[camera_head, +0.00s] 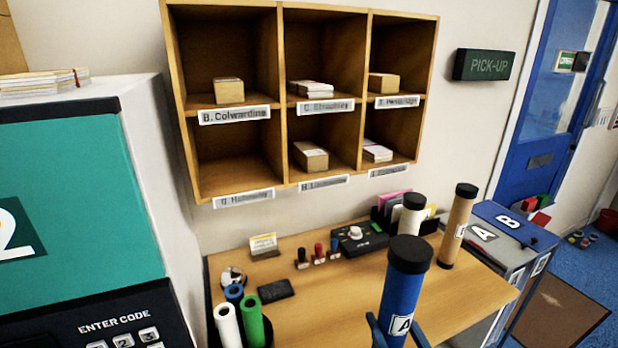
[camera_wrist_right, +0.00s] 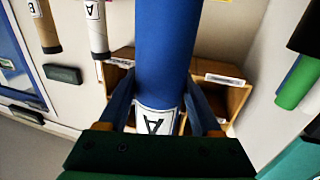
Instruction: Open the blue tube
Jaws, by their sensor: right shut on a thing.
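The blue tube (camera_head: 398,295) stands upright at the front of the head view, with a black cap (camera_head: 409,254) on its top end and a white label marked A (camera_head: 401,325). My right gripper (camera_head: 397,330) is shut around its lower part, near the label. In the right wrist view the blue tube (camera_wrist_right: 162,60) runs between the two fingers (camera_wrist_right: 160,108), with the label A just below them. The cap is outside the wrist view. The tube's bottom end is hidden in the head view. My left gripper is not in view.
A white tube (camera_head: 408,222) and a brown tube (camera_head: 458,228), both black-capped, stand on the desk (camera_head: 340,290) behind. Stamps (camera_head: 318,253), a black device (camera_head: 358,240) and rolled tubes (camera_head: 240,325) are there too. Wooden pigeonholes (camera_head: 285,110) hang above.

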